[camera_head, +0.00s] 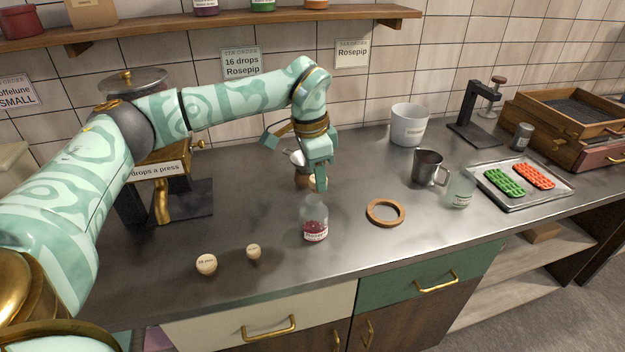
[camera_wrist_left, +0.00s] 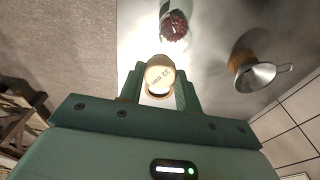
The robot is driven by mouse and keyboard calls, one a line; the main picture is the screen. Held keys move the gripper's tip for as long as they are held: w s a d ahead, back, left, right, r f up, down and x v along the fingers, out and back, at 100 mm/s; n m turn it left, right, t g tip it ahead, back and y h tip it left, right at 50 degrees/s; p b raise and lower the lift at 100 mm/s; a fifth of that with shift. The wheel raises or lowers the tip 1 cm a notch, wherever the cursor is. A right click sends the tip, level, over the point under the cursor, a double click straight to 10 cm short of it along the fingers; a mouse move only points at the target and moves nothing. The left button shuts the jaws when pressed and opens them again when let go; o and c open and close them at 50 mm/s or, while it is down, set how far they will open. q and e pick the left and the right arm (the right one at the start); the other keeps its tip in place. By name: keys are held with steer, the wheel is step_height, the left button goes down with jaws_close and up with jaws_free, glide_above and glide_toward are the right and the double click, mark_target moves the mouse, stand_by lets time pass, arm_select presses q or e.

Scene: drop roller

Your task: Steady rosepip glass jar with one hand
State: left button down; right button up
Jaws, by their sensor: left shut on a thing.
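The rosepip glass jar (camera_head: 314,228) stands upright on the steel counter, with dark red contents and a label. It also shows in the left wrist view (camera_wrist_left: 174,26), beyond the fingertips. My left gripper (camera_head: 319,184) is behind the jar and above the counter, apart from the jar as far as I can see. It is shut on a pale round stopper with print on its face, seen in the left wrist view (camera_wrist_left: 159,75). My right gripper is not in view.
Two pale round stoppers (camera_head: 206,264) lie left of the jar, and a wooden ring (camera_head: 385,213) lies to its right. A metal funnel-like piece (camera_wrist_left: 258,75) is close to my left gripper. A metal jug (camera_head: 427,167), clear glass (camera_head: 460,190) and tray (camera_head: 541,188) stand farther right.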

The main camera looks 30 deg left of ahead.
arm_select(q)
steer(key=s+d+r, duration=0.6)
steer(key=s+d, duration=0.1)
steer(key=d, duration=0.1)
steer(key=shift+d+r+p, duration=0.2)
steer(key=shift+p, duration=0.1)
steer(key=shift+s+f, duration=0.1)
steer(key=shift+s, duration=0.05)
